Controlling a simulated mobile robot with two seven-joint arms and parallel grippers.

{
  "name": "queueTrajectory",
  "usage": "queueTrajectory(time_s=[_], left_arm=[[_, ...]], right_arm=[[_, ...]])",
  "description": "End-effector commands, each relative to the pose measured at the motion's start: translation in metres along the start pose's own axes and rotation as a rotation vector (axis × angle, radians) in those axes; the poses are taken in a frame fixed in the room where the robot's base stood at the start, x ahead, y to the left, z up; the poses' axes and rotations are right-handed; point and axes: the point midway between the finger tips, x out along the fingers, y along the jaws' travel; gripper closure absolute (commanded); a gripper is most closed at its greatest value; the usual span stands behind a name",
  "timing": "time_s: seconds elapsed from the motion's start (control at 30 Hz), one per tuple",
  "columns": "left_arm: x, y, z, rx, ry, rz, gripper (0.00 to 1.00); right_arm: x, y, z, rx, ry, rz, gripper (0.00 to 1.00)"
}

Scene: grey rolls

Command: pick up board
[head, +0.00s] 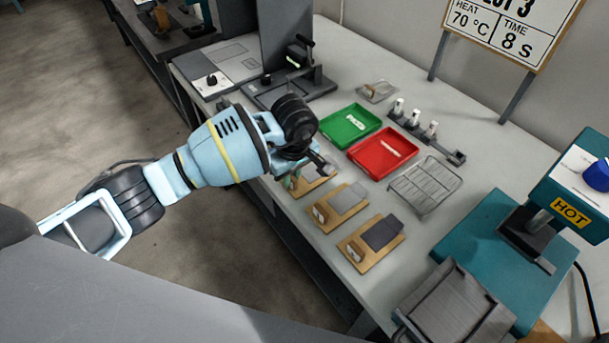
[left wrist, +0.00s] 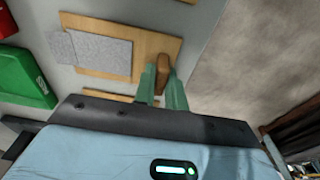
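Three wooden boards lie in a row along the table's front edge: a near one (head: 370,243), a middle one (head: 340,204) and a far one (head: 313,180) partly hidden under my left gripper. Each carries a grey plate. My left gripper (head: 298,180) points down over the front end of the far board. In the left wrist view, the green fingers (left wrist: 162,90) stand on both sides of that board's brown handle (left wrist: 162,72) and appear to touch it, with little or no gap. The board (left wrist: 145,48) shows behind them with its grey plate (left wrist: 102,53). My right gripper is not visible.
A green tray (head: 338,132), a red tray (head: 361,157) and a wire rack (head: 426,187) lie behind the boards. A teal press marked HOT (head: 572,213) stands at right, with a grey tray (head: 455,310) nearby. A lever device (head: 292,83) stands at the far end.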

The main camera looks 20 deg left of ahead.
Motion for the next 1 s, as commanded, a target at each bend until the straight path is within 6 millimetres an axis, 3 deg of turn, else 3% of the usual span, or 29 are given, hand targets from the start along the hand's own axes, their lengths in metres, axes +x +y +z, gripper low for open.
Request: queueTrajectory(time_s=[0.37,0.8,1.0], left_arm=[[-0.004,0.0,-0.001,0.0,0.001,0.002,1.0],[-0.074,0.001,-0.01,-0.001,0.003,0.003,1.0],[-0.096,0.0,-0.012,0.0,0.001,0.002,1.0]], right_arm=[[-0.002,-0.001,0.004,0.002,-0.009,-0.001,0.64],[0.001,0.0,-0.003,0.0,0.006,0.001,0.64],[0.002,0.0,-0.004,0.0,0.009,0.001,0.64]])
